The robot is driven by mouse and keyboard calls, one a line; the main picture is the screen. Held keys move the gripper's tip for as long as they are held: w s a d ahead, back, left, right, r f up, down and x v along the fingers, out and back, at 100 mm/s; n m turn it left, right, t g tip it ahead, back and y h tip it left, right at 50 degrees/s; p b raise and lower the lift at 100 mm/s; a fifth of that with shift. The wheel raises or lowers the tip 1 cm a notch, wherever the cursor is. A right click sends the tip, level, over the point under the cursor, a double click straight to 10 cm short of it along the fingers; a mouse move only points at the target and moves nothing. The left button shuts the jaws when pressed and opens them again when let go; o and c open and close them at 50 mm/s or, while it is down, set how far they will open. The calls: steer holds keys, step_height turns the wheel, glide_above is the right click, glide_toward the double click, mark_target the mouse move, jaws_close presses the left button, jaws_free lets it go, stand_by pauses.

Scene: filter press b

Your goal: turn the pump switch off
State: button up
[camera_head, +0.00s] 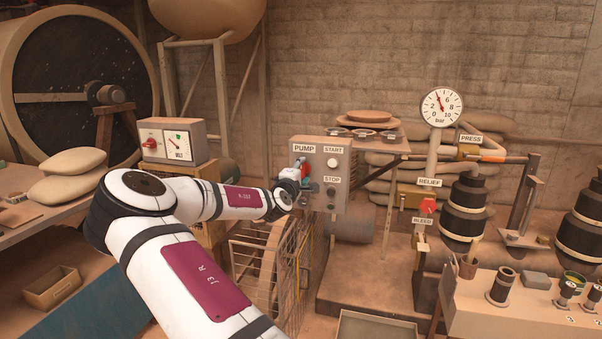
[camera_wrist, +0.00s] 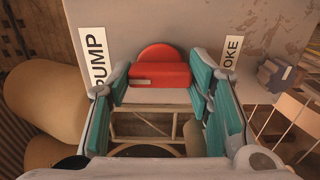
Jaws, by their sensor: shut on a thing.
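The pump switch is a red knob (camera_wrist: 160,73) with a raised bar on the grey control box (camera_head: 333,160), near the PUMP label (camera_head: 304,148). In the wrist view, the bar lies crosswise, with a pale mark near its left end. My gripper (camera_wrist: 158,84) has its teal finger pads at the two ends of the bar and is shut on it. In the head view, my gripper (camera_head: 301,172) is at the left part of the box and hides most of the knob.
A START button (camera_head: 332,162) and a STOP button (camera_head: 331,191) sit right of my gripper. A metal cage (camera_head: 265,262) stands below. A gauge box (camera_head: 173,141) is behind my arm. The red relief valve handle (camera_head: 428,205) is farther right.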

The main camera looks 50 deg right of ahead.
steer(key=o, duration=1.1)
steer(key=shift+o, duration=0.2)
steer(key=shift+a, duration=0.15)
steer(key=v, duration=1.1)
steer(key=shift+s+a, duration=0.15)
steer(key=shift+a, duration=0.15)
steer(key=shift+f, duration=0.1)
